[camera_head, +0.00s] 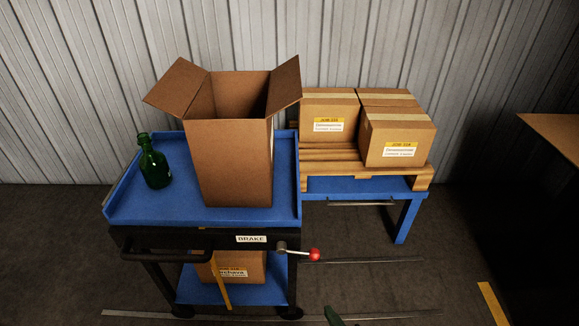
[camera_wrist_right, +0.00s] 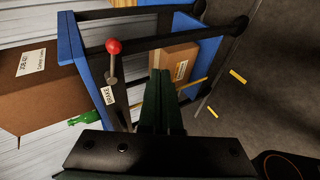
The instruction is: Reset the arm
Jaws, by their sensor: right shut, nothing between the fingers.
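My right gripper (camera_head: 333,317) shows only as a dark green tip at the bottom edge of the head view. It is in front of the blue cart, below the red-knobbed brake lever (camera_head: 303,253), and apart from both. In the right wrist view, the two fingers of the right gripper (camera_wrist_right: 162,78) lie together, shut with nothing between them. The brake lever also shows in that view (camera_wrist_right: 113,58), to the left of the fingers. My left gripper is in neither view.
The blue cart (camera_head: 120,212) bears an open cardboard box (camera_head: 232,165) and a green bottle (camera_head: 153,163). Another box (camera_head: 248,266) sits on its lower shelf. Behind right, closed boxes (camera_head: 398,135) rest on a pallet (camera_head: 345,172) over a blue stand. Floor right of the cart is clear.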

